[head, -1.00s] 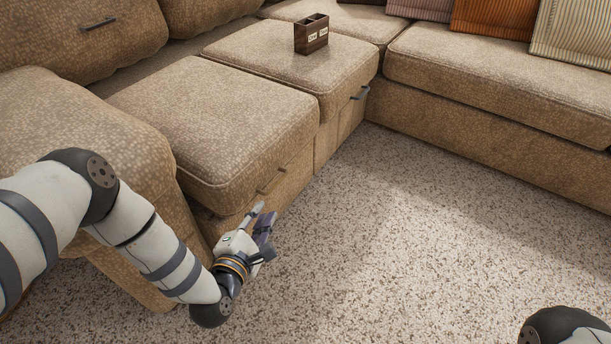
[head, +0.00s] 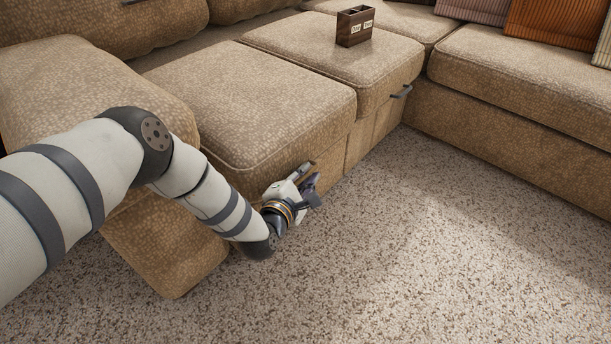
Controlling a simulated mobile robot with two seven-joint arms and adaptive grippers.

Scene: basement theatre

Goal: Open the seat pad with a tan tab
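The near seat pad (head: 250,100) of the tan patterned sofa lies flat and closed on its base. Its tan tab (head: 306,167) is on the front face near the right corner, partly hidden by my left gripper. My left gripper (head: 311,179) is at the tab, with its fingers apart, one above the other, and pointing up and right. I cannot tell whether the fingers touch the tab. The pad behind it (head: 335,55) has a dark grey tab (head: 402,91) instead. My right gripper is out of view.
A dark wooden caddy (head: 355,27) with two compartments stands on the farther pad. The sofa armrest (head: 85,85) is beside my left arm. Another sofa section (head: 520,85) with cushions runs along the right. The carpet (head: 430,240) in front is clear.

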